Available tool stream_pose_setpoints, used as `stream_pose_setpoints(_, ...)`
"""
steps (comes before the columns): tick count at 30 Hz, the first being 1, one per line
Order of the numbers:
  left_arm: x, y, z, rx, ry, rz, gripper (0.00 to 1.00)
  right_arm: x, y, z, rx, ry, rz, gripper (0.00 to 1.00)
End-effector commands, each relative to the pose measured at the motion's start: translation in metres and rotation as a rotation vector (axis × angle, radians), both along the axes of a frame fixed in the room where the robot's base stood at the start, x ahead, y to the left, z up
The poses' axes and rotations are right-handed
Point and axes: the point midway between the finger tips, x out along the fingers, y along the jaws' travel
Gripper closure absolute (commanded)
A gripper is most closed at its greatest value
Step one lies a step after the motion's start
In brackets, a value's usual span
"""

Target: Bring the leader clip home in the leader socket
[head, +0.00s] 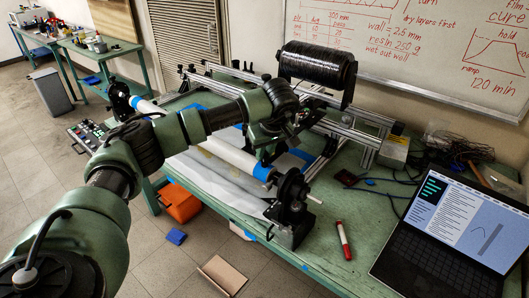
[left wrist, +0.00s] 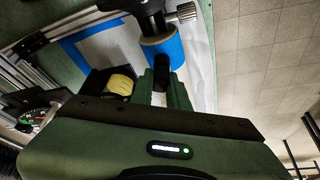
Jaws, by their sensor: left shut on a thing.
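My left gripper (head: 265,152) is over the bench, just behind the near blue-banded end of the white mandrel (head: 225,148). In the left wrist view its two green fingers (left wrist: 164,80) are shut on a small dark piece, which I take to be the leader clip (left wrist: 163,70). The fingertips are close to the blue band (left wrist: 162,46); whether anything touches it I cannot tell. The leader socket cannot be made out clearly; the fingers and wrist cover that area. My right gripper is not in view.
A black tow spool (head: 318,72) hangs above the rail frame behind the gripper. A black chuck stand (head: 293,207) holds the mandrel's near end. A red marker (head: 344,240) and a laptop (head: 445,225) lie to the right. A yellow roll (left wrist: 120,84) is left of the fingers.

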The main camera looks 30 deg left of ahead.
Motion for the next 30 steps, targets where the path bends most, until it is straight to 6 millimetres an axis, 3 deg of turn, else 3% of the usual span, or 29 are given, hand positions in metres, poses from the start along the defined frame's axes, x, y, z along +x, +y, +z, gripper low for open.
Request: stream_pose_setpoints(30, -0.0011, -0.0004, -0.0083, -0.003, 0.01, -0.001, 1.0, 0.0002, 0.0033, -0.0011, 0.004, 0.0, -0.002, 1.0)
